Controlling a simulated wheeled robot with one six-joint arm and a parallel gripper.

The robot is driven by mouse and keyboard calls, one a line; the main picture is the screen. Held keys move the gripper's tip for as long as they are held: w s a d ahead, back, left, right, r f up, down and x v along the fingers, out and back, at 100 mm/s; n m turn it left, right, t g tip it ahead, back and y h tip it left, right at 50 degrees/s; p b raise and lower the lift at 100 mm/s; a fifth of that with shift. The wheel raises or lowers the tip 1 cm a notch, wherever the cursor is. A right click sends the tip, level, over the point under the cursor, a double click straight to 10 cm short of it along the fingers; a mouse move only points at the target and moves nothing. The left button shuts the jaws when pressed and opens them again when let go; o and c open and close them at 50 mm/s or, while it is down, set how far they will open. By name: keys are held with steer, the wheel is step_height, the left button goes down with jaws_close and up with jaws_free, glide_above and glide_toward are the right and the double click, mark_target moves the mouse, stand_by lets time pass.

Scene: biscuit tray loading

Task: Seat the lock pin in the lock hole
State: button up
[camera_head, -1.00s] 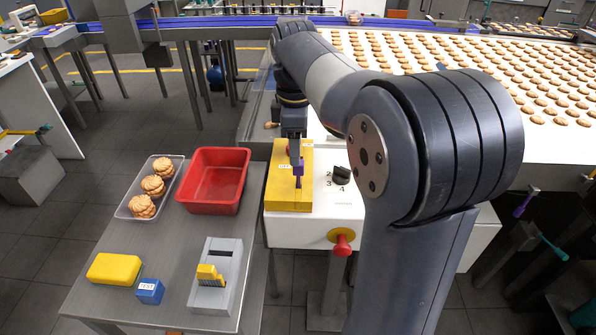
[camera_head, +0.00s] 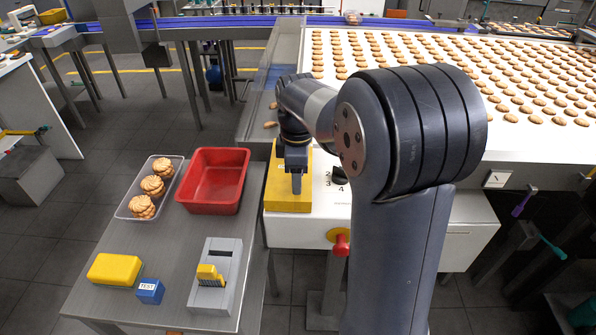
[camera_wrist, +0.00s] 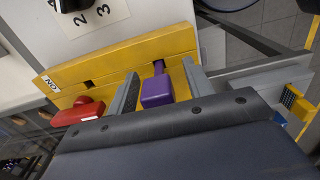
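The purple lock pin (camera_wrist: 157,92) is between my gripper's fingers in the wrist view. Its narrow purple end reaches the yellow block, where a slot or hole edge shows; how deep it sits is hidden. My gripper (camera_wrist: 162,78) has its two grey fingers on either side of the purple head, seemingly with gaps. In the head view my gripper (camera_head: 297,187) is low over the yellow block (camera_head: 289,203) and covers most of the pin. A red handle (camera_wrist: 82,110) lies left of the pin in the wrist view, with an ON label beside it.
A white panel with a dark numbered knob (camera_head: 338,177) and red knob (camera_head: 341,243) adjoins the yellow block. A red bin (camera_head: 214,180), biscuit tray (camera_head: 126,210), yellow box (camera_head: 114,268), blue TEST block (camera_head: 150,291) and grey holder (camera_head: 232,290) stand on the left table.

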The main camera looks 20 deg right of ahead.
steer(key=c, duration=1)
